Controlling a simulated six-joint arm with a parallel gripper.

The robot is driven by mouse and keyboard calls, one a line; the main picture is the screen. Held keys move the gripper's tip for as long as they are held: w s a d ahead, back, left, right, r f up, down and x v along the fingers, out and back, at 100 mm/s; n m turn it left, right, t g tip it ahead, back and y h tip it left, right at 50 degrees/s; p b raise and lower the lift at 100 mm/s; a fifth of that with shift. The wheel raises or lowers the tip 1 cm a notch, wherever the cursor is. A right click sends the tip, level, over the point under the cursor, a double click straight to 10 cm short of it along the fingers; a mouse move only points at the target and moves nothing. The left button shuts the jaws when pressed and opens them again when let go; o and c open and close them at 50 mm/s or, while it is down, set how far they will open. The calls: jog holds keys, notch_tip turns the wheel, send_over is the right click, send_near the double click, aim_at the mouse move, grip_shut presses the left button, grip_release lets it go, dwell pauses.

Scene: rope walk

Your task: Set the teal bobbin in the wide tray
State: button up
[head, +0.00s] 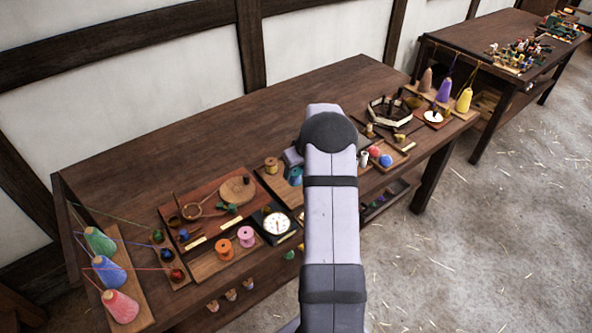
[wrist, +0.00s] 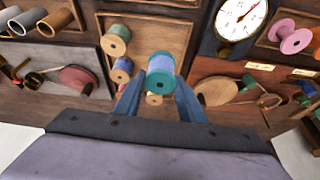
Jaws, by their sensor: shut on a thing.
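The teal bobbin (wrist: 160,82) is between the two fingers of my gripper (wrist: 159,93) in the wrist view, its round end facing the camera. In the head view the gripper (head: 293,159) is partly hidden by my arm, with the teal bobbin (head: 296,176) just below it. Beneath it is a wooden tray (wrist: 178,42) holding several wound bobbins, with bare floor beside them. I cannot tell whether this is the wide tray. The gap between the held bobbin and the tray is hard to judge.
A dial (head: 278,223) stands beside the tray. Orange (head: 225,249) and pink (head: 246,236) spools stand in another tray. A round wooden disc (head: 237,190) lies on a board behind. Cones (head: 118,304) stand at the left. The table's back strip is clear.

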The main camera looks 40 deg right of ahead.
aim_at(295, 182)
jog(key=shift+n, duration=0.3)
jog(key=shift+f, duration=0.15)
jog(key=shift+f+b, duration=1.25)
jog(key=shift+f, duration=0.6)
jog(key=shift+f+b, duration=0.85)
jog(key=shift+f+b, duration=0.15)
jog(key=shift+b, duration=0.6)
jog(key=shift+f+b, duration=0.8)
jog(key=shift+f+b, duration=0.15)
jog(key=shift+b, duration=0.25)
jog(key=o, duration=1.3)
